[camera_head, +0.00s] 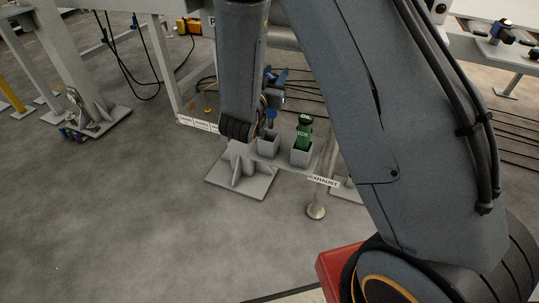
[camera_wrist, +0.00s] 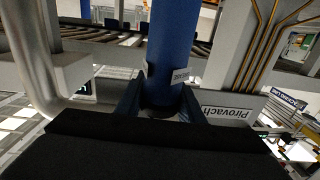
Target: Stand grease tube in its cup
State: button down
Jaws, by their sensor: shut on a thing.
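My gripper (camera_wrist: 160,104) is shut on a blue cylindrical tube with a small white label, the grease tube (camera_wrist: 173,45), in the wrist view. The tube runs up out of the top of that view, and its dark end sits between the fingers. In the head view my arm hides most of the gripper. A small blue piece shows just above a square grey cup (camera_head: 268,146); I cannot tell whether it is the tube. A second grey cup (camera_head: 301,157) to the right holds a green bottle-like tube (camera_head: 304,132), slightly tilted.
The cups stand beside a grey floor plate with ribs (camera_head: 243,178). Gantry legs and hanging cables (camera_head: 140,75) are behind. A "Pirovach" label (camera_wrist: 228,113) shows in the wrist view.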

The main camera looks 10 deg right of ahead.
jog(key=shift+s+a+f+m+h, duration=0.1)
jog(key=shift+a+f+m+h, duration=0.2)
jog(key=shift+f+h, duration=0.15)
notch_tip(320, 180, down, 10)
jog(key=b, duration=0.3)
jog(key=shift+r, duration=0.25)
jog(key=shift+s+f, duration=0.1)
jog(key=c, duration=1.2)
grip_release()
jog(key=shift+d, duration=0.1)
